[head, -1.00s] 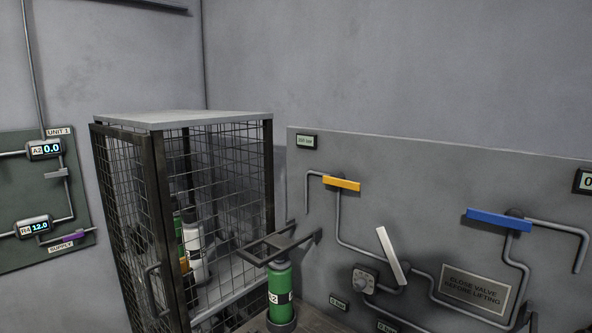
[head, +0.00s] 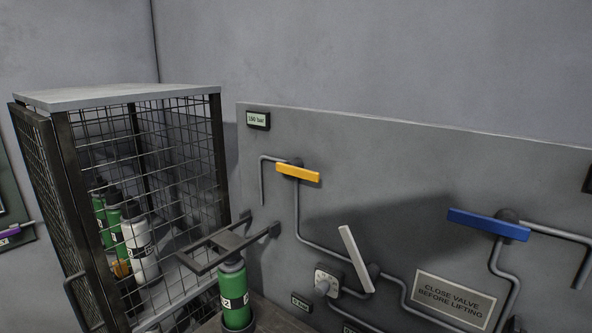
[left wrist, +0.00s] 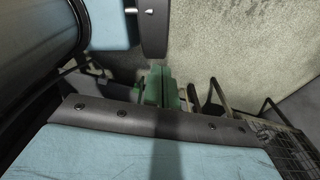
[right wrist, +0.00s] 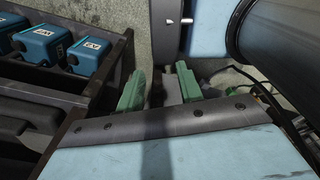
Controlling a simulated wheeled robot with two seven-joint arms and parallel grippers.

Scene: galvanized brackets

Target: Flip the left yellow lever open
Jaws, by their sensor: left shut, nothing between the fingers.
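The yellow lever (head: 298,172) is on the grey wall panel in the head view, at the upper left of the panel. It lies nearly horizontal, sloping slightly down to the right, on top of a grey pipe. Neither gripper shows in the head view. In the left wrist view my left gripper (left wrist: 158,86) has its green fingers together, with nothing between them. In the right wrist view my right gripper (right wrist: 160,88) has its green fingers apart and empty. The lever is not seen in either wrist view.
The panel (head: 390,170) also carries a blue lever (head: 489,224), a white lever (head: 356,258), a knob (head: 326,284) and a sign (head: 455,297). A wire cage (head: 180,180) holds bottles. Blue boxes (right wrist: 86,54) sit in a rack.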

